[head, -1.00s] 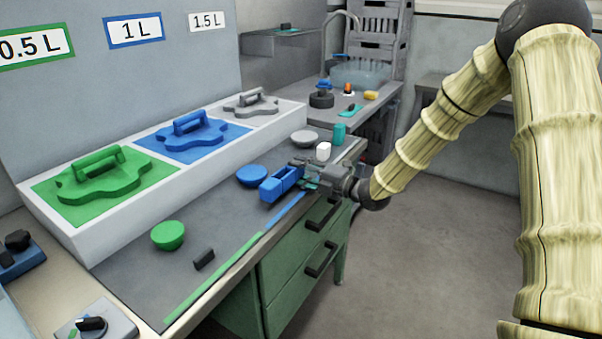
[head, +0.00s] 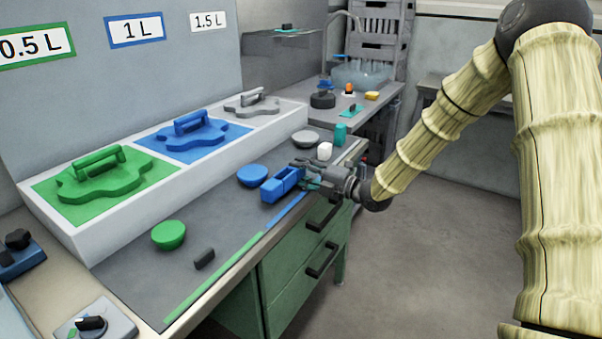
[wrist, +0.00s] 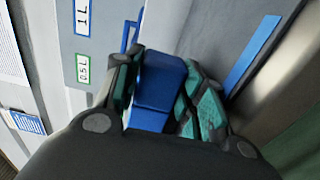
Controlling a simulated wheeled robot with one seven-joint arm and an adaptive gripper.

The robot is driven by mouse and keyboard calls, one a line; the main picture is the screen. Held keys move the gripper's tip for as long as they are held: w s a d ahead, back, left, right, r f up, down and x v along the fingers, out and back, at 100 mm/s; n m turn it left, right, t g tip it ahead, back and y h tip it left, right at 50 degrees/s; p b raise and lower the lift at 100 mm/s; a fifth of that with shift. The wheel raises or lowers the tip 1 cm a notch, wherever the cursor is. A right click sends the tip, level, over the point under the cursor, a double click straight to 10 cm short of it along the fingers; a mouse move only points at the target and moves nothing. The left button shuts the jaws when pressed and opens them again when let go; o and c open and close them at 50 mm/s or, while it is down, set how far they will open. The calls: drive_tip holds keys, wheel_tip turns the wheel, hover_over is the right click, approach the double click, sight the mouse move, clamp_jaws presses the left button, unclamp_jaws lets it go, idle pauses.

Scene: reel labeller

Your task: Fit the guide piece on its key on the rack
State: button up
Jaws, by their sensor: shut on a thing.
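A blue, box-like piece with an open top (head: 281,184), which I take for the guide piece, is at the front end of my gripper (head: 304,176), over the dark worktop near its front edge. In the wrist view the blue piece (wrist: 158,85) sits between the two teal-padded fingers of my gripper (wrist: 158,92), which are shut on it. The long tray-like rack (head: 75,222) at the back holds green (head: 105,180), blue (head: 195,140) and grey (head: 252,103) handled shapes. I cannot tell which part is the key, or whether the piece touches the worktop.
Green (head: 168,235), blue (head: 251,175) and grey (head: 305,139) domes stand on the worktop. A small black block (head: 204,259) lies at the front left. A white cylinder (head: 324,151) and a teal one (head: 340,133) stand behind my gripper. Green drawers (head: 290,280) lie below the edge.

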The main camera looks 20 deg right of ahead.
drive_tip(key=shift+s+d+r, duration=0.1)
drive_tip(key=shift+r, duration=0.15)
drive_tip(key=shift+f, duration=0.2)
drive_tip(key=shift+f+b, duration=0.15)
drive_tip(key=shift+b, duration=0.15)
drive_tip(key=shift+w+r, duration=0.2)
drive_tip(key=shift+r, duration=0.15)
idle(0.3)
drive_tip(key=o, duration=1.3)
drive_tip(key=shift+o, duration=0.2)
drive_tip(key=shift+s+f, duration=0.15)
drive_tip(key=shift+f, duration=0.05)
